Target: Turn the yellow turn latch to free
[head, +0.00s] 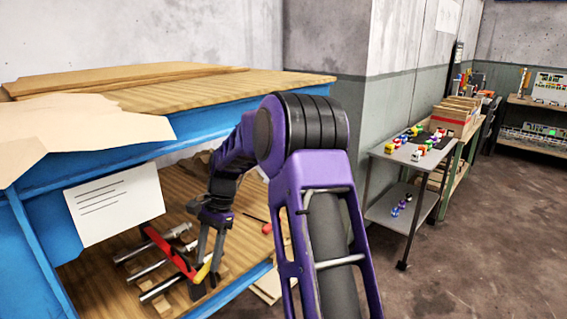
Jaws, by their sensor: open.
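The yellow turn latch (203,272) shows as a small yellow piece at the near end of a red bar (168,249), on the lower shelf of the blue bench. The bar lies across several metal rods (150,270). My gripper (206,284) points down at the latch with its jaws open, one finger on each side of the latch in the picture. The fingers hide part of the latch. I cannot tell whether they touch it or which way it is turned.
The blue bench (100,160) has its wooden top just above my forearm, with cardboard (75,128) and a paper sheet (115,205) hanging at its front. A red-tipped tool (266,228) lies right of my gripper. A grey cart (400,205) stands right; the floor between is clear.

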